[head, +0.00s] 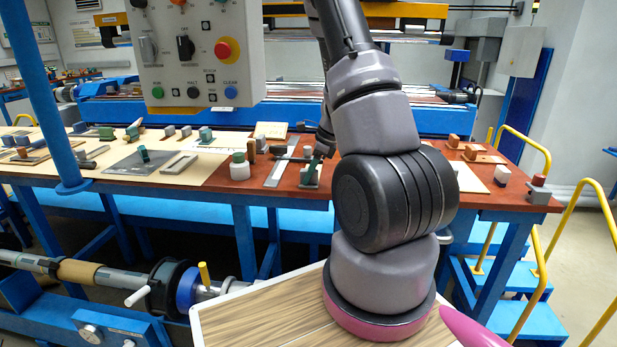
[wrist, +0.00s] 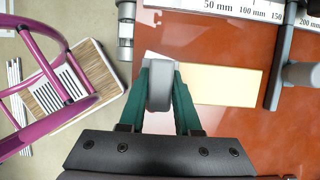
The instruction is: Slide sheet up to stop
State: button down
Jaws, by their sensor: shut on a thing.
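My gripper (wrist: 159,90) has two dark green fingers, shut on a grey round-topped piece (wrist: 159,84). A pale yellow sheet (wrist: 225,84) lies flat on the red-brown table, just right of the fingers in the wrist view. Its left part is hidden behind the gripper. A grey bar (wrist: 283,45) with a round post crosses near the sheet's right end and looks like the stop. A narrow strip of red seems to show between sheet and bar. In the head view my gripper (head: 318,160) is small and partly hidden by my arm.
A steel ruler (wrist: 235,8) with millimetre marks lies along the top of the wrist view. A grey cylindrical fitting (wrist: 126,30) stands left of the gripper. The table (head: 225,184) holds several small blocks and plates. A control box (head: 195,50) hangs at left.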

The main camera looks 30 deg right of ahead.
jog(key=shift+w+d, duration=0.2)
dwell(0.5)
jog(key=shift+w+d, duration=0.3)
jog(key=shift+w, duration=0.15)
jog(key=c, duration=0.5)
grip_release()
jog(key=v, duration=1.1)
jog(key=shift+a, duration=0.15)
